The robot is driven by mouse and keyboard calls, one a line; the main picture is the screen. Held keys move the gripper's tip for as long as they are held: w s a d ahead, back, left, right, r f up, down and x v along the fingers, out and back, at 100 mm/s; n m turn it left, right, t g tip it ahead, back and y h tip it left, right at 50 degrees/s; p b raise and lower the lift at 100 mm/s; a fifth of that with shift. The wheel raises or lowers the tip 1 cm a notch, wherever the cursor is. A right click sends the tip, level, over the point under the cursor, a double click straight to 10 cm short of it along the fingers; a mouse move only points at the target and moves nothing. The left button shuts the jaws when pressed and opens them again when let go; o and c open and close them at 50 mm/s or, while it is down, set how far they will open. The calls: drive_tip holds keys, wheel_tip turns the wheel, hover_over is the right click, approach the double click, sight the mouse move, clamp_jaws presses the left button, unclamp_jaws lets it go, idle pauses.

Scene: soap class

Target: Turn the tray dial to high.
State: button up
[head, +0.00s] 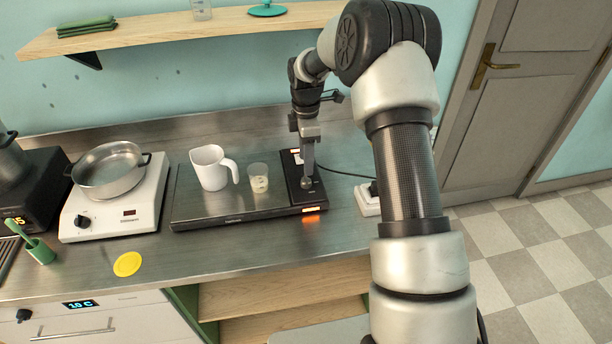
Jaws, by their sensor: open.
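The tray (208,213) is a flat metal warming plate with a dark front edge on the steel counter. A dark control panel (314,195) forms its right end, with a lit orange display (312,209) on the front. My gripper (307,183) points down over this panel, with its fingertips at or just above the surface. It is open, though the finger gap is hard to make out at this angle. The dial itself is not clearly visible; the gripper covers the middle of the panel. I cannot tell whether the fingers touch the dial or read its setting.
A white jug (210,168) and a small clear beaker (258,178) stand on the tray, left of my gripper. A hot plate (140,205) with a steel pan (108,168) stands further left. A white box (367,200) with a cable is right of the tray.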

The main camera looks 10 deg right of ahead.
sight(306, 178)
wheel_tip(306, 178, down, 7)
drive_tip(key=shift+f, duration=0.15)
drive_tip(key=c, duration=1.1)
